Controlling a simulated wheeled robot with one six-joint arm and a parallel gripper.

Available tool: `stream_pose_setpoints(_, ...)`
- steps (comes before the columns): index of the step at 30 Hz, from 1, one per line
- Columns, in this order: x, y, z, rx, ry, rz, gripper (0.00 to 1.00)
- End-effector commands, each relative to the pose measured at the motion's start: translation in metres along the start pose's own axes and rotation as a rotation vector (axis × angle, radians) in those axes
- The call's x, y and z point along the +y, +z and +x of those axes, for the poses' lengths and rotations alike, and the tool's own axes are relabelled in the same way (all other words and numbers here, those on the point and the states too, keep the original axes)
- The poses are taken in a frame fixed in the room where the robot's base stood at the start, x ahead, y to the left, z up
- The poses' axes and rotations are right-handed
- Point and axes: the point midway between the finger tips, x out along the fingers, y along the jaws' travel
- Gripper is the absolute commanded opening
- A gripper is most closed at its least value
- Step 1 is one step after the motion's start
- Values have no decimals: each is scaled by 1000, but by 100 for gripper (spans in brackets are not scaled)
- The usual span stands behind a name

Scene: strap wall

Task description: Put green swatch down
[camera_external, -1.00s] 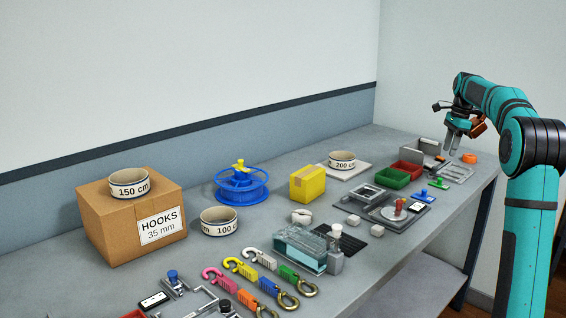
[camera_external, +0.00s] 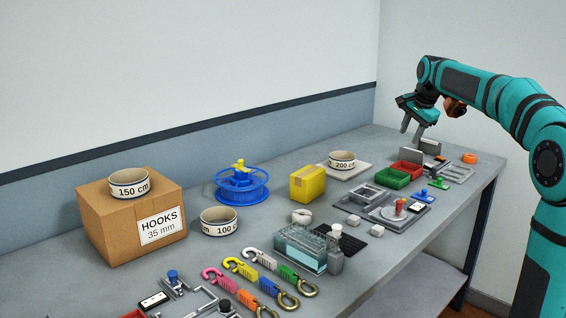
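My gripper (camera_external: 411,136) hangs above the far right part of the bench, over the red and green trays, with its fingers pointing down. Its two fingers stand apart, and I see nothing between them. I cannot make out a green swatch for certain.
A green tray (camera_external: 393,178) and a red tray (camera_external: 407,168) stand below my gripper. A yellow box (camera_external: 307,184) and a blue spool (camera_external: 241,188) stand further left.

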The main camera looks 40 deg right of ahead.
Motion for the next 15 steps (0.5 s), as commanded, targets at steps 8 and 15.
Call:
stream_pose_setpoints(8,10,110,-49,93,-206,-348,38)
stream_pose_setpoints(15,38,190,-87,189,-388,-633,38)
